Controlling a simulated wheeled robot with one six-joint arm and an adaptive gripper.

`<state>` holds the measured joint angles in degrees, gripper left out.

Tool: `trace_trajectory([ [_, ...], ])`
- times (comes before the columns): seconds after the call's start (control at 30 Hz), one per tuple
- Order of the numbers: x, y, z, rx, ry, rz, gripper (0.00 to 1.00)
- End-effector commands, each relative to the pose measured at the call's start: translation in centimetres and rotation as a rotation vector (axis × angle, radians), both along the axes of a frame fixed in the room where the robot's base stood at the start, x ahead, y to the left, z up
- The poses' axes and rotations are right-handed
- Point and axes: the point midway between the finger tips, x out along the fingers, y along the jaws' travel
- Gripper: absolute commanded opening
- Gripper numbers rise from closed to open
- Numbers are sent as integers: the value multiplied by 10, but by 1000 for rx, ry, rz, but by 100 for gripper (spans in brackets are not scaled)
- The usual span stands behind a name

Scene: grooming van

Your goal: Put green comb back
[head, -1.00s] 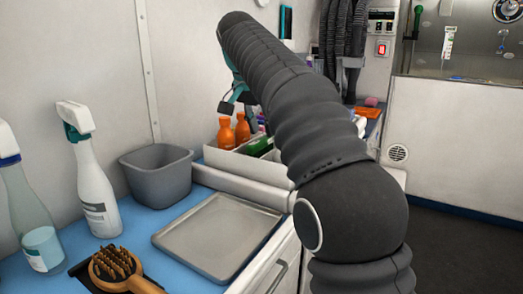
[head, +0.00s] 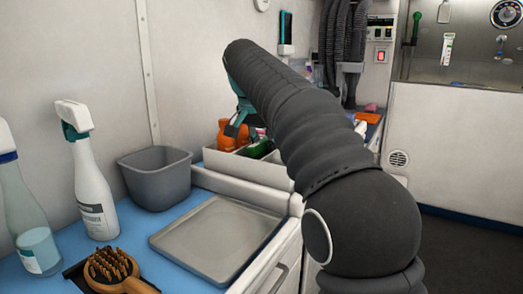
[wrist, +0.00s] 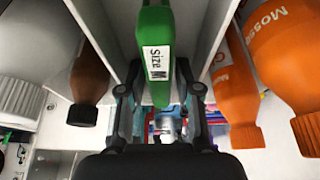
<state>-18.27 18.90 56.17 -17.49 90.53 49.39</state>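A green piece with a white "Size M" label, which I take to be the comb, stands between pale dividers in the wrist view (wrist: 156,28). A green thing also shows inside the white organizer in the head view (head: 259,149). My gripper (wrist: 160,88) has one dark finger on each side of the green piece. The fingers look apart, with a gap beneath the green end; any contact with its sides is unclear. In the head view my gripper (head: 238,130) is just above the organizer (head: 245,167), partly behind my arm.
Orange bottles (wrist: 235,85) and a white-capped bottle (wrist: 20,98) crowd both sides of my gripper. On the blue counter are a grey bin (head: 157,180), a metal tray (head: 215,240), spray bottles (head: 90,185) and a brush (head: 112,268). The tray is empty.

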Motion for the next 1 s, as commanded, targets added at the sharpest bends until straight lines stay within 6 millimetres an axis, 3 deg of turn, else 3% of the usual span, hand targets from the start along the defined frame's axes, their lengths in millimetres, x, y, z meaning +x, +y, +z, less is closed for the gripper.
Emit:
trace_trajectory([
  [0.47, 0, 0, -3, 0, 0, 0, 33],
  [0.6, 0, 0, -3, 0, 0, 0, 0],
  [1.0, 0, 0, -1, 0, 0, 0, 0],
])
